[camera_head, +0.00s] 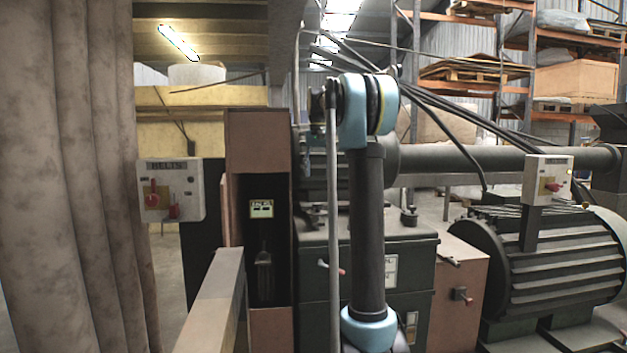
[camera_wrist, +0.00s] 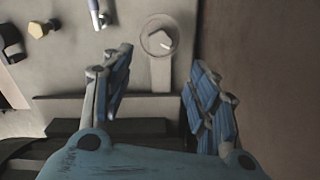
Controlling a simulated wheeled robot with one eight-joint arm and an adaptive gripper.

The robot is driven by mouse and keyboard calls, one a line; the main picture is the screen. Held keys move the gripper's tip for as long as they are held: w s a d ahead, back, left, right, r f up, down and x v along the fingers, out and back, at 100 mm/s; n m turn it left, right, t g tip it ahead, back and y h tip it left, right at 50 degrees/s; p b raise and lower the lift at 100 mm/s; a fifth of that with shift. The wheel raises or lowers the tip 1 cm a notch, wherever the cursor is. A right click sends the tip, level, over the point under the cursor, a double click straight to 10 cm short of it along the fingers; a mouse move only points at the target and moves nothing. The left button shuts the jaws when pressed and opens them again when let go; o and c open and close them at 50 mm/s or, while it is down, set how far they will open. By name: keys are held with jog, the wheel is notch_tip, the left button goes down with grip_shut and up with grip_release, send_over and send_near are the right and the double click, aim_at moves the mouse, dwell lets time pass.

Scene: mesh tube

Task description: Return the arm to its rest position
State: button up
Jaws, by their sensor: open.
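My arm (camera_head: 366,225) rises in the middle of the head view, dark grey with light blue joints, and bends away at its upper joint. The gripper does not show in the head view. In the wrist view my gripper (camera_wrist: 160,65) is open, its two blue-padded fingers spread apart with nothing between them. Past the fingers is a grey panel (camera_wrist: 128,72) with a round knob (camera_wrist: 158,41) that appears between the fingertips. I cannot tell how far the fingers are from the panel.
Dark machine cabinets and a large ribbed motor (camera_head: 555,262) stand behind and right of my arm. A switch box (camera_head: 170,190) is at left, another (camera_head: 548,180) above the motor. A brown curtain (camera_head: 75,180) fills the left side. A brass hexagonal fitting (camera_wrist: 41,29) protrudes from the panel.

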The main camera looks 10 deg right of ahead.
jog(key=s+f+n, duration=0.1)
jog(key=s+f, duration=0.3)
jog(key=s, duration=0.4)
jog(key=s+f+t, duration=0.1)
jog(key=s+f, duration=0.3)
jog(key=s, duration=0.5)
jog(key=s+f+n, duration=0.1)
jog(key=s+f, duration=0.4)
jog(key=s, duration=0.3)
jog(key=s+f+n+t, duration=0.1)
jog(key=s+f, duration=1.8)
jog(key=f, duration=0.3)
jog(key=shift+s+f, duration=0.2)
jog(key=shift+s, duration=0.05)
jog(key=shift+c, duration=0.6)
